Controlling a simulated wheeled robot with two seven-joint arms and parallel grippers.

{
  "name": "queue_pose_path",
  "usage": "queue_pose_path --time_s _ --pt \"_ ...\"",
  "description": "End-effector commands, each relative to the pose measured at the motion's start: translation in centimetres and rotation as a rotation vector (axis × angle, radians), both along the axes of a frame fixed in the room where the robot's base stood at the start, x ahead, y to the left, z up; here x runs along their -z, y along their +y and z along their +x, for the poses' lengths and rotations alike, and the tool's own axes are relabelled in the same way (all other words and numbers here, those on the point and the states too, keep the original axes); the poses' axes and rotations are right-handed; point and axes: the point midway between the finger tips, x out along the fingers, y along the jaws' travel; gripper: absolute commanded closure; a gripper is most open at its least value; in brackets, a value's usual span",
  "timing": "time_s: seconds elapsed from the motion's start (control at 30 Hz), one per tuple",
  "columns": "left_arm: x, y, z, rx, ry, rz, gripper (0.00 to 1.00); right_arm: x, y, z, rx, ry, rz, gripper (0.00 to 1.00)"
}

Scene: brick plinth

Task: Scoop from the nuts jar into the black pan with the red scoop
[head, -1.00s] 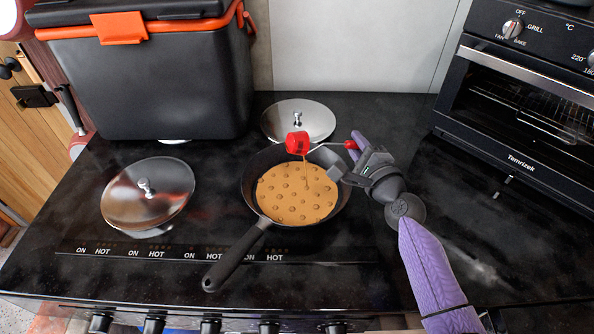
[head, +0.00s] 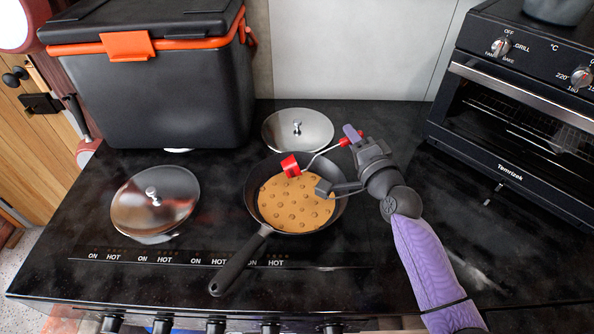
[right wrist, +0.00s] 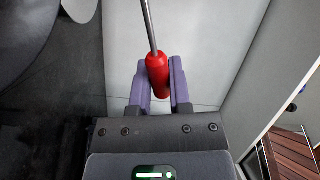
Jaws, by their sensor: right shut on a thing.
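The black pan (head: 252,222) sits on the black hob with its handle toward the front. A tan layer dotted with brown pieces (head: 295,205) covers its floor. My right gripper (head: 352,140) is shut on the red handle of the red scoop (head: 290,166). The handle also shows between the purple fingers in the right wrist view (right wrist: 158,76). The scoop's red cup is tilted above the pan's far rim, and no stream shows from it. The nuts jar is not in view. My left gripper is not in view.
A steel lid (head: 158,200) lies on the hob left of the pan, and another lid (head: 297,130) lies behind it. A dark cooler box with orange trim (head: 150,90) stands at the back left. A toaster oven (head: 510,110) stands at the right.

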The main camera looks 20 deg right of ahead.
Motion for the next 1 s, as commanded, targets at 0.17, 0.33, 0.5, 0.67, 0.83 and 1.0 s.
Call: queue_pose_path --time_s 0.17,0.33,0.5,0.67,0.83,1.0 --pt "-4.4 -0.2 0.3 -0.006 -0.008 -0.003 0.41 -3.4 1.6 -0.1 -0.001 -0.017 -0.239 1.00" --pt "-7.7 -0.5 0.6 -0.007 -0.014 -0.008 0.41 -5.1 3.6 -0.2 0.000 -0.031 -0.468 1.00" --pt "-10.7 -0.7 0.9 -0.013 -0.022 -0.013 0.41 -6.2 6.6 -0.4 -0.001 -0.046 -0.718 1.00" --pt "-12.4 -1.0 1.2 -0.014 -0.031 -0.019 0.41 -6.5 9.6 -0.6 -0.001 -0.061 -0.945 1.00" --pt "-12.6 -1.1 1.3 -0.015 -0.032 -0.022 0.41 -6.1 12.2 -0.8 0.001 -0.074 -1.142 1.00" --pt "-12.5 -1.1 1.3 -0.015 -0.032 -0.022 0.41 -5.8 13.5 -0.9 0.002 -0.082 -1.249 1.00"
